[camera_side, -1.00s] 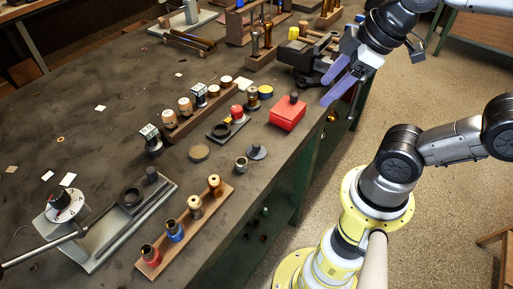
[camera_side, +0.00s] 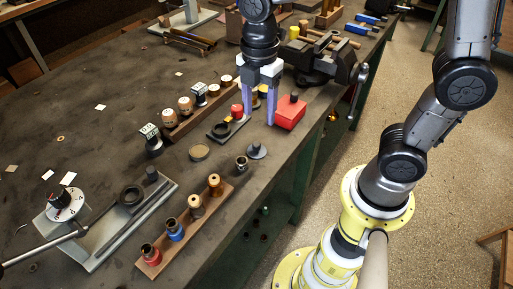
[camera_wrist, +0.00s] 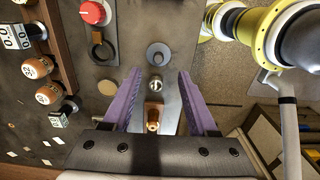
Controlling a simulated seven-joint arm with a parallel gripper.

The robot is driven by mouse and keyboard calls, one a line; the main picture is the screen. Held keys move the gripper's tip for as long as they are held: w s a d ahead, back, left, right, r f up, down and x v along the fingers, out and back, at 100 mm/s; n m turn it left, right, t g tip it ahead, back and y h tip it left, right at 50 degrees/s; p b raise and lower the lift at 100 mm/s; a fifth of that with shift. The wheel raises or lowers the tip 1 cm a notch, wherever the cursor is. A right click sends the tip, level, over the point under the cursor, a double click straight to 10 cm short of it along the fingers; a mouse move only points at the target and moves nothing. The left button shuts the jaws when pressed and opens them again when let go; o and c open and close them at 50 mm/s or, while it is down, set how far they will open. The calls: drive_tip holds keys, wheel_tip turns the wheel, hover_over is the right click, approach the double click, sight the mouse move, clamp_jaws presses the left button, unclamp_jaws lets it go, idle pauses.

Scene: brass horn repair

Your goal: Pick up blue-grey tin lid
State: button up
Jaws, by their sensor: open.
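The blue-grey tin lid (camera_side: 257,152) is a small round disc with a dark knob, lying flat on the bench near its right edge. In the wrist view the lid (camera_wrist: 158,53) shows beyond my fingertips, roughly midway between them. My gripper (camera_side: 259,116) points down with its two purple fingers spread and nothing between them. In the side view it appears above and behind the lid, near the red box, and is apart from the lid. The wrist view shows the open gripper (camera_wrist: 159,74) too.
A small metal tin (camera_side: 241,164) stands close beside the lid. A red box (camera_side: 288,113) and a red-knobbed part on a dark plate (camera_side: 226,128) are near my fingers. A wooden rack of spools (camera_side: 187,229) lies in front. A vise (camera_side: 325,58) stands behind.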

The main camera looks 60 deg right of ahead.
hover_over(257, 144)
drive_tip(key=f, duration=0.4)
drive_tip(key=shift+d+f, duration=0.1)
drive_tip(key=shift+d, duration=0.25)
drive_tip(key=shift+w+a+f, duration=0.1)
drive_tip(key=shift+a+f, duration=0.05)
drive_tip(key=shift+f, duration=1.15)
drive_tip(key=shift+a+f, duration=0.15)
drive_tip(key=shift+f, duration=1.15)
clamp_jaws()
